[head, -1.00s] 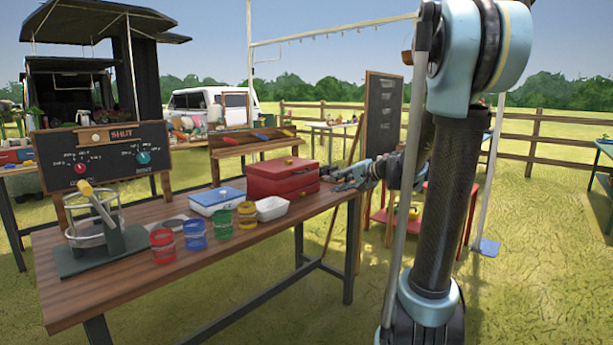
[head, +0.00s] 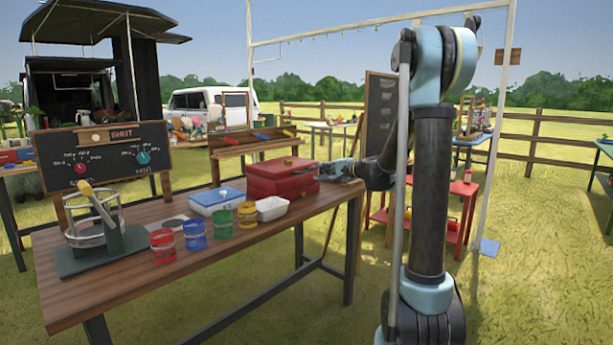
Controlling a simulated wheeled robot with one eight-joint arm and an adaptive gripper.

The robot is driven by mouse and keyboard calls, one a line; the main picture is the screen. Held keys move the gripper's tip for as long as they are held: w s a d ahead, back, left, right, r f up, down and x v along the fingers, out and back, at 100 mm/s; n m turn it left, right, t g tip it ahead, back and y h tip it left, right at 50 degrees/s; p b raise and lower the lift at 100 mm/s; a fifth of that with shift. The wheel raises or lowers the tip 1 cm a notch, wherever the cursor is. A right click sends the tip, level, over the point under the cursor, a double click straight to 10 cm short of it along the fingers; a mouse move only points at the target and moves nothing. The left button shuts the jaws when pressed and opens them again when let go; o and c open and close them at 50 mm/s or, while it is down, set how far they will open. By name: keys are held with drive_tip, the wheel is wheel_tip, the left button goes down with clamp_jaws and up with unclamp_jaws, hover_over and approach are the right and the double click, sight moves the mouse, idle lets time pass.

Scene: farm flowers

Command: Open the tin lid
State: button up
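A red tin (head: 283,186) with a red lid stands at the back right of the wooden table. Its lid lies over the body and looks closed or nearly so; a small knob shows on top. My gripper (head: 322,174) reaches in from the right, at the tin's right end at about lid height. Whether it touches the lid, and whether its fingers are apart, is too small to tell. A white box with a blue lid (head: 216,198) stands left of the red tin.
A white tray (head: 271,209) sits in front of the red tin. Red (head: 162,246), blue (head: 195,235) and yellow (head: 247,215) jars line the front edge, with a green one between. A metal stand (head: 95,235) fills the table's left end. A red shelf (head: 448,205) stands behind my arm.

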drive_tip(key=x, duration=0.9)
clamp_jaws()
